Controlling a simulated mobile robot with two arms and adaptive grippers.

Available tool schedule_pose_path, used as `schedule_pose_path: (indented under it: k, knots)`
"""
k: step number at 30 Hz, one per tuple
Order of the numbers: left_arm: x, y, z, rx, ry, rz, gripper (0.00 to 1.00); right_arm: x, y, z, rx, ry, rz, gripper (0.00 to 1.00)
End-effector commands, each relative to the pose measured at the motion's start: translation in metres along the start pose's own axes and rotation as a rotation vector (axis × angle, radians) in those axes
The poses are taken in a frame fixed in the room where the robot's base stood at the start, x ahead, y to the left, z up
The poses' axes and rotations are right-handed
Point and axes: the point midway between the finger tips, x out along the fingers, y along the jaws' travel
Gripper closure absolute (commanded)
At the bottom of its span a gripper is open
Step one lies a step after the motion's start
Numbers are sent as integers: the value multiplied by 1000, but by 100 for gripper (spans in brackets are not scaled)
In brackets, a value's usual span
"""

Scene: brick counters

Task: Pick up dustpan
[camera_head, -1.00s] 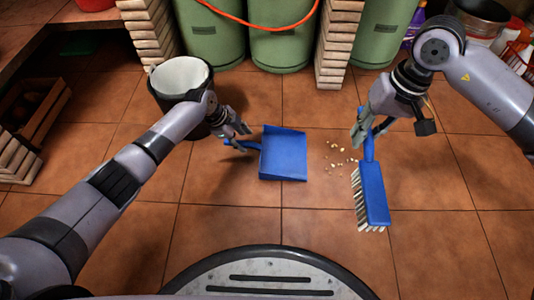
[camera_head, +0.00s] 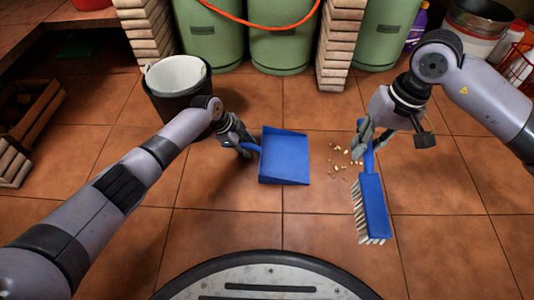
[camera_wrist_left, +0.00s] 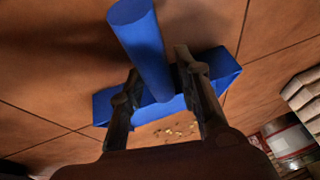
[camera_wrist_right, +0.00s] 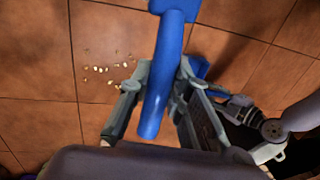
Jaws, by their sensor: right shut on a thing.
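The blue dustpan (camera_head: 284,158) lies on the tiled floor in the head view, its handle pointing left. My left gripper (camera_head: 244,147) is at this handle. In the left wrist view, the open fingers (camera_wrist_left: 160,85) stand on either side of the blue handle (camera_wrist_left: 138,38), with the pan (camera_wrist_left: 222,72) beyond. My right gripper (camera_head: 362,142) is shut on the handle of a blue brush (camera_head: 374,204) with pale bristles. The brush handle also shows between its fingers in the right wrist view (camera_wrist_right: 162,85).
Light crumbs (camera_head: 340,151) lie on the floor between dustpan and brush. A dark bin (camera_head: 178,86) with a white liner stands behind my left gripper. Green gas cylinders (camera_head: 280,40) and brick pillars (camera_head: 344,45) stand at the back. The front floor is clear.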

Motion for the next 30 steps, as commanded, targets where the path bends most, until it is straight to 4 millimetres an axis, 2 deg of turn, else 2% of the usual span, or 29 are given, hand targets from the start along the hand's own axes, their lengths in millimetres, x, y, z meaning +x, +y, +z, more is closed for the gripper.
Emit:
schedule_pose_path:
  k: [2,12,25,30]
  knots:
    - [0,0,0,0,0,0,77,0,0,0,0,0,0,100]
    - [0,0,0,0,0,1,99,0,0,0,0,0,0,100]
    - [0,0,0,0,0,0,100,0,0,0,0,0,0,100]
    - [-8,-2,-3,0,1,-1,100,-7,-2,0,0,0,0,100]
